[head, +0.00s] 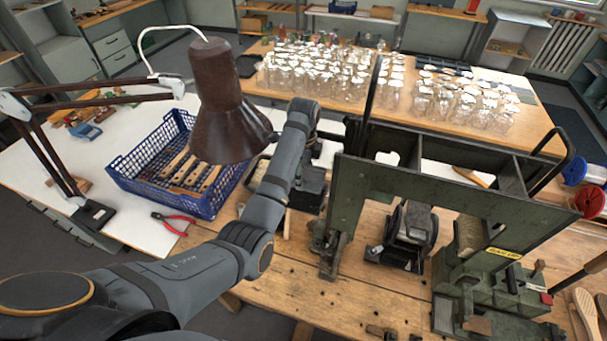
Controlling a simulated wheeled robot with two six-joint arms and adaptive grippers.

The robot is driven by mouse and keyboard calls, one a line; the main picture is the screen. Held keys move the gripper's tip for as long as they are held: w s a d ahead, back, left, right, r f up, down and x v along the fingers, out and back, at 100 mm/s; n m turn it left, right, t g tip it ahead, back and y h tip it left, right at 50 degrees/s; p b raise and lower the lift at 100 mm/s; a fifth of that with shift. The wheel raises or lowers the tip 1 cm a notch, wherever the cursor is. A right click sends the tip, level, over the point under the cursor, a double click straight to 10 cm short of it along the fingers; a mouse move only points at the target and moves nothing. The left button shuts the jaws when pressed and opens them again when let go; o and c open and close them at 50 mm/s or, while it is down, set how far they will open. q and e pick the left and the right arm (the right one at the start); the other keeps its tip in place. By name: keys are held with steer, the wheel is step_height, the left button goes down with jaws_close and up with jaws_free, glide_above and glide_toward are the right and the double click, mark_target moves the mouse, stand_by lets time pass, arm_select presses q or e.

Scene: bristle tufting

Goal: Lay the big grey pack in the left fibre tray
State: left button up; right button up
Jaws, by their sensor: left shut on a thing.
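My left arm reaches across the bench to the left side of the green tufting machine (375,185). My left gripper (316,152) is beyond the wrist, small and partly hidden by it and the machine frame. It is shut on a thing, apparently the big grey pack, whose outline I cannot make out. A dark metal box-like part (308,192) lies just below the gripper. I cannot tell whether this is the left fibre tray, or whether the held thing touches it. A tan bristle block (468,236) sits inside the machine on the right. My right gripper is not in view.
A blue crate (150,190) with brush bodies stands left of my arm, under a brown lamp (228,110). Red pliers (175,222) lie before it. Many glass jars (340,75) fill the back table. The machine's upright and crossbar are close on the right.

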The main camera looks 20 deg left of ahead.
arm_select(q)
steer(key=shift+f, duration=0.8)
stand_by(0.9)
steer(key=o, duration=1.2)
steer(key=shift+o, duration=0.4)
steer(key=shift+o, duration=1.4)
steer(key=shift+w, duration=0.1)
